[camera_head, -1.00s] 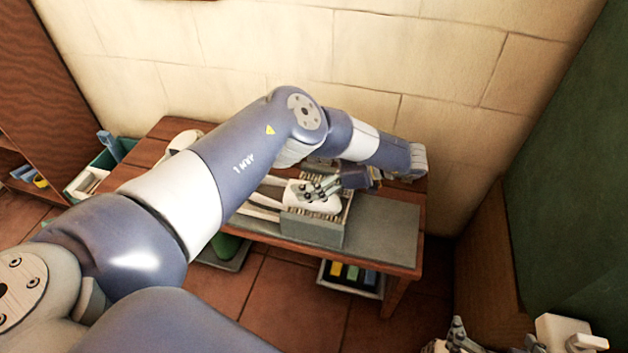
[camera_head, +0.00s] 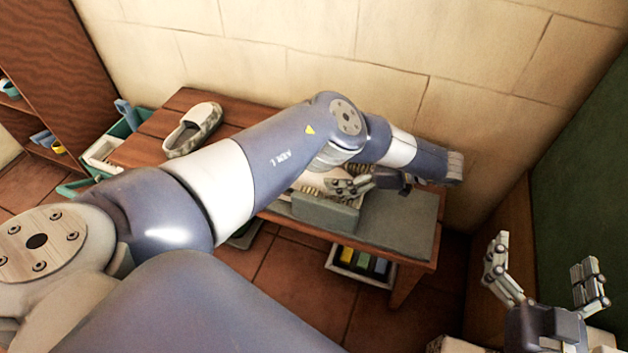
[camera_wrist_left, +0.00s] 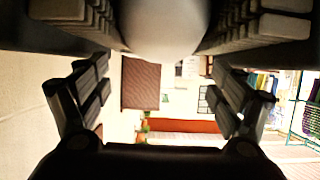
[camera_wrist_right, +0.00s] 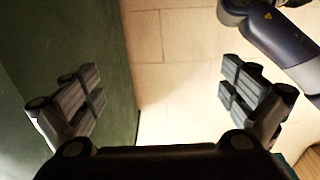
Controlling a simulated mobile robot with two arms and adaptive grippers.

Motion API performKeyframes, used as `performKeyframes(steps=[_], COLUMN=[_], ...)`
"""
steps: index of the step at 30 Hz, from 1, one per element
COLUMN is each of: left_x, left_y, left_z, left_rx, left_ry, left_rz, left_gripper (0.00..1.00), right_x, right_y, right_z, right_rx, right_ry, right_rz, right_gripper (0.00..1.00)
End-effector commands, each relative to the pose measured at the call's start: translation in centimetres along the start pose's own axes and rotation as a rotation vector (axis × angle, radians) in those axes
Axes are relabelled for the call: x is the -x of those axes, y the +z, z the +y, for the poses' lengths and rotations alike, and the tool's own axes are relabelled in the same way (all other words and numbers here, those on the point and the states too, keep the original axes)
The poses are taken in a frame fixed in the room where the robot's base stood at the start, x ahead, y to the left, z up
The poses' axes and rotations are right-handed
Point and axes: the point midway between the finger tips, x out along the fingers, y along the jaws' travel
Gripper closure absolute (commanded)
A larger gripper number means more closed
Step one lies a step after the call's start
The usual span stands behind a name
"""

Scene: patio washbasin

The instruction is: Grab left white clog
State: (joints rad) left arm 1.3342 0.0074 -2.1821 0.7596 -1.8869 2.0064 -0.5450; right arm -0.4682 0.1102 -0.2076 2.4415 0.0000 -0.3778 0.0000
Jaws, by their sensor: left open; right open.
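A clog (camera_head: 192,128) with a pale body and mottled grey-brown patches lies on the left part of the wooden bench (camera_head: 165,105). A smooth white rounded thing (camera_wrist_left: 165,22), perhaps another clog, shows between rows of bristles in the left wrist view. My left gripper (camera_head: 352,186) is open over the brush unit at the bench's right part; its fingers also show in the left wrist view (camera_wrist_left: 158,88), with the white thing beyond them. My left arm hides much of the bench. My right gripper (camera_head: 541,268) is open and empty at the lower right.
A grey brush unit (camera_head: 325,214) stands on the bench beside a bare grey mat (camera_head: 405,228). A tray with coloured items (camera_head: 362,262) is below. A teal crate (camera_head: 130,128) stands at the left. The tiled wall is behind, a green panel (camera_head: 580,170) at the right.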

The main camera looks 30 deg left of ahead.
Motion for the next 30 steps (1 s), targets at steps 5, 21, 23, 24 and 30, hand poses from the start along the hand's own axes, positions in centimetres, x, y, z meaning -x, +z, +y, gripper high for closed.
performKeyframes(steps=[5, 21, 23, 24, 30], left_x=[-0.5, -3.7, -4.8, -5.5, -7.8], left_y=[1.3, 2.2, 2.3, 2.3, 2.3], left_z=[0.0, 0.0, 0.0, -0.1, 0.0], left_rx=[0.0, -0.001, -0.001, -0.001, 0.0], left_ry=[0.0, -0.002, -0.005, -0.004, -0.002], left_rz=[-0.001, -0.001, 0.0, 0.0, -0.001], left_gripper=[0.13, 0.13, 0.13, 0.13, 0.13], right_x=[0.0, 1.3, 1.6, 1.9, 3.5], right_y=[-3.1, -8.1, -8.7, -9.3, -11.7], right_z=[-0.4, -1.0, -1.1, -1.2, -1.4], right_rx=[-0.004, -0.012, -0.014, -0.016, -0.022], right_ry=[-0.01, -0.023, -0.025, -0.027, -0.033], right_rz=[0.172, 0.431, 0.475, 0.508, 0.657], right_gripper=[0.01, 0.01, 0.01, 0.01, 0.01])
